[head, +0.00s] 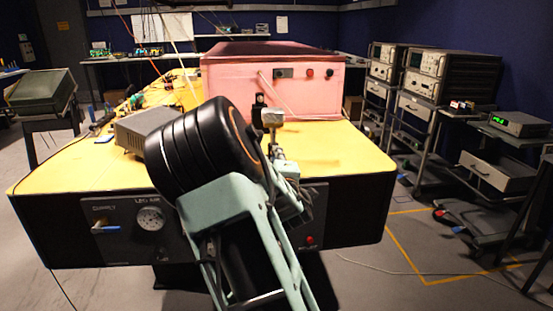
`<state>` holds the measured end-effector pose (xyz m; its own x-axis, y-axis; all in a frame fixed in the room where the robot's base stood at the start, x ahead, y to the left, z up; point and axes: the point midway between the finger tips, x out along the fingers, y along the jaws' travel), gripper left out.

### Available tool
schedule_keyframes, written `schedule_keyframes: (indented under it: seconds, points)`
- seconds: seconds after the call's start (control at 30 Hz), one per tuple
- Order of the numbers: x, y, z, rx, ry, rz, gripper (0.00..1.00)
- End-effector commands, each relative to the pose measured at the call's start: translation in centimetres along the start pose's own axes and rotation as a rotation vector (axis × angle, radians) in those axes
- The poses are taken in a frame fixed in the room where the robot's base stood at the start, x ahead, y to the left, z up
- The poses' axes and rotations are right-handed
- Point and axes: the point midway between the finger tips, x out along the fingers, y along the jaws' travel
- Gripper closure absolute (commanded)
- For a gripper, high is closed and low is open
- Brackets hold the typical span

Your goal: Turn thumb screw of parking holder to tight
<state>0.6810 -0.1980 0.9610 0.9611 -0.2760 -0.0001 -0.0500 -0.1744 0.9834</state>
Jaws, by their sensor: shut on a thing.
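The parking holder appears to be the small upright fitting (259,101) with a pale block, standing on the yellow table top in front of the pink foam enclosure (225,90). My gripper (277,150) is at the low front of this fitting, partly hidden by my own black ribbed arm joint and pale green links. It is shut on what seems to be the thumb screw. The screw itself and the fingertips are too small and covered to make out, so I cannot tell how far the screw is turned.
The yellow table (350,150) has clear room right of my gripper. A grey box (140,128) and loose cables lie on its left. The enclosure's front carries buttons (310,72). Instrument racks (440,75) stand at the right, with floor between.

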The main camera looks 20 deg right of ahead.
Motion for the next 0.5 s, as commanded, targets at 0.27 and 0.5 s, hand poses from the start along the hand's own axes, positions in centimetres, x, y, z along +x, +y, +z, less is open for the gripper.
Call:
schedule_keyframes:
  seconds: [0.27, 0.5]
  points:
    - [-0.02, -0.08, -0.06, -0.001, 0.001, -0.002, 0.77]
    - [-0.01, -0.05, -0.02, -0.001, 0.000, -0.001, 0.64]
